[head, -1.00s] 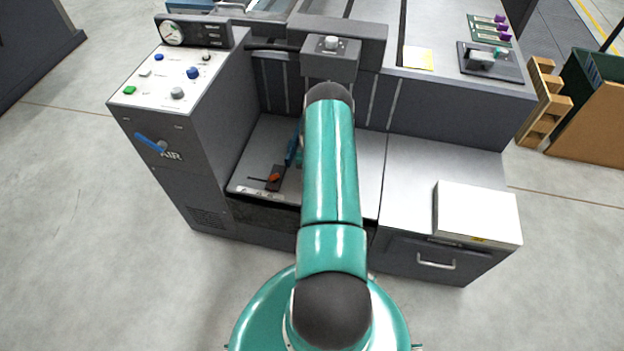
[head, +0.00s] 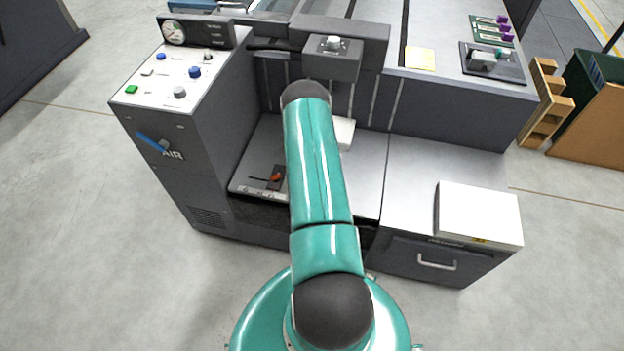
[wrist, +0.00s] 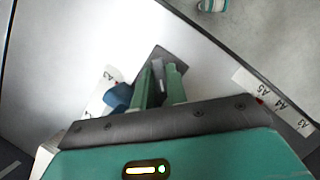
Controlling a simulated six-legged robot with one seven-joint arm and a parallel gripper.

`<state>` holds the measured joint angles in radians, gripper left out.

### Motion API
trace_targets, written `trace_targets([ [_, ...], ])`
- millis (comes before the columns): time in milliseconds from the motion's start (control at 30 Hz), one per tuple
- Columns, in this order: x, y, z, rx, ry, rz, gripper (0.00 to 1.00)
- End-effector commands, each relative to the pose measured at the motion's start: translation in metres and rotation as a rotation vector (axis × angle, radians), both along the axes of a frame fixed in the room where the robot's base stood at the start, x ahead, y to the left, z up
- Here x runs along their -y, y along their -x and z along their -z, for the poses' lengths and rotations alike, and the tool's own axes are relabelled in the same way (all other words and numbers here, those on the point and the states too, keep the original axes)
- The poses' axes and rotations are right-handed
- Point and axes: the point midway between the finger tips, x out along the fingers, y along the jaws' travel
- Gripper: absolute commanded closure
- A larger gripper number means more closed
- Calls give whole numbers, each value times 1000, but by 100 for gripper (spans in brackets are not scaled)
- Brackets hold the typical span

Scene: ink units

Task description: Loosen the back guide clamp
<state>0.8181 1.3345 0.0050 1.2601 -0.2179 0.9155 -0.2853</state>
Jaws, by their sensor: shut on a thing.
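In the wrist view my gripper (wrist: 160,90) has its two green fingers close together on a slim dark part (wrist: 157,68), which looks like the lever of the back guide clamp. A dark grey plate (wrist: 172,55) lies under and beyond the fingertips on the pale metal bed. A blue rounded piece (wrist: 118,96) sits just left of the fingers. In the head view my teal arm hides my gripper and the clamp it holds. Another clamp with an orange lever (head: 276,177) on a dark base stands near the bed's front left.
The metal bed (head: 258,148) carries size labels (wrist: 275,101). A pale block (head: 343,132) shows right of my arm. The control cabinet (head: 150,118) stands at left, a grey overhang (head: 332,64) behind. A white box (head: 478,213) is at right.

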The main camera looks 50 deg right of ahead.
Motion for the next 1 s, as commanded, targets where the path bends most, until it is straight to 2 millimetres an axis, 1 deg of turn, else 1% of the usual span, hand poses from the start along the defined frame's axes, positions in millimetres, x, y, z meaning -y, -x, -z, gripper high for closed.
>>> trace_targets([
  [333,0,0,0,-1,0,-4,100],
  [367,0,0,0,-1,0,-4,80],
  [400,0,0,0,-1,-1,-3,76],
  [667,0,0,0,0,0,-2,76],
  [767,1,-2,-5,0,0,-2,76],
  [867,3,-7,-15,1,2,-3,76],
  [1000,7,-17,-41,3,3,-3,76],
])
